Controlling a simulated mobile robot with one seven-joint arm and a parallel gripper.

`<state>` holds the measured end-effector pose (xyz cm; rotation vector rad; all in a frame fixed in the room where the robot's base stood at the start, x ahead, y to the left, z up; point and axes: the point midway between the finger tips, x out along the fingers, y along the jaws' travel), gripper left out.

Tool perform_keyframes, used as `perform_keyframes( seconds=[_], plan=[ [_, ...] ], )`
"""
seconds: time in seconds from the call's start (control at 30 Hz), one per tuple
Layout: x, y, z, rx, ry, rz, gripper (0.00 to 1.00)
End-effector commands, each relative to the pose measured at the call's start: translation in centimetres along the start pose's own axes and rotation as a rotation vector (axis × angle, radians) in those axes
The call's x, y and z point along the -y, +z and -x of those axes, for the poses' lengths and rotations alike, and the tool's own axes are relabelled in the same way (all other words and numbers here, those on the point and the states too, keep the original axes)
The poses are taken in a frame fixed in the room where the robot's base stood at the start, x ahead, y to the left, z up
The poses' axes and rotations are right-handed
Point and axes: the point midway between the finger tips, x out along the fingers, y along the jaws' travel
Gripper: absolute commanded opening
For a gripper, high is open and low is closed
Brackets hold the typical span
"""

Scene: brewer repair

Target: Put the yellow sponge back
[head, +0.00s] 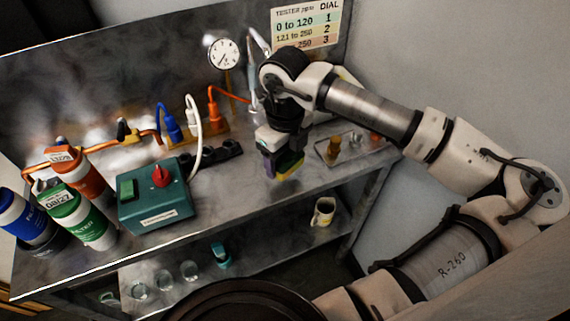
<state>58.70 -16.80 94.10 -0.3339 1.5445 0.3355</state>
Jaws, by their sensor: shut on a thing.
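The yellow sponge (290,168), a small block with a dark green layer, is at the end of my gripper (282,158). My gripper is shut on it and points down over the right half of the metal bench top (235,192). The sponge seems to be just above the bench; I cannot tell whether it touches the surface. The gripper hides part of the sponge. A purple patch shows at its left side, and I cannot tell what that belongs to.
Right of the gripper is a clear tray (350,149) with small amber items. Left are a teal box with a red knob (160,177) and several filter bottles (80,180). Behind are plugs, cables and a gauge (223,54). A mug (323,212) stands on the lower shelf. Bench in front is clear.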

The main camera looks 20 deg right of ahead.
Motion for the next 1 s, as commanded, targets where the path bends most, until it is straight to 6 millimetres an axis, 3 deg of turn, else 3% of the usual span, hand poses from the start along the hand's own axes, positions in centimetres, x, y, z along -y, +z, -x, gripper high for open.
perform_keyframes(
  seconds=[0.4,0.87,0.9,1.0],
  plan=[
    [-0.1,0.0,-4.4,0.0,0.001,0.001,0.49],
    [0.0,0.0,-5.0,0.0,-0.001,0.001,0.49],
    [0.0,0.0,-4.9,0.0,-0.001,0.001,0.71],
    [0.0,0.0,-4.8,0.0,-0.001,0.001,0.84]
  ],
)
